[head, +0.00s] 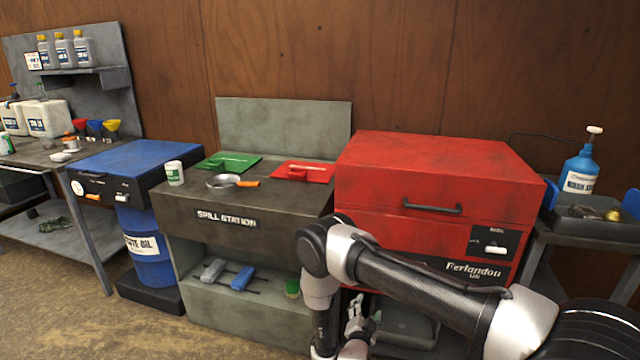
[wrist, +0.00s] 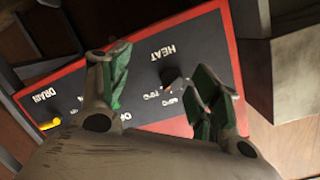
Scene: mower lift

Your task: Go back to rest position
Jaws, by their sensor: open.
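My gripper (head: 366,312) is low in front of the red cabinet (head: 430,180) in the head view, at the bottom centre. My arm reaches to it from the lower right. In the wrist view my gripper (wrist: 162,75) is open, with its two green-padded fingers apart and nothing seen between them. Beyond them is a dark panel (wrist: 120,75) with a red edge, marked HEAT and DRAIN. I cannot tell whether a finger touches the panel.
The spill station (head: 290,235) stands left of the red cabinet, with a pan (head: 222,181) on top. A blue waste oil drum (head: 150,255) is farther left. A side stand holds a blue pump bottle (head: 580,172) at right. Open floor (head: 60,310) lies front left.

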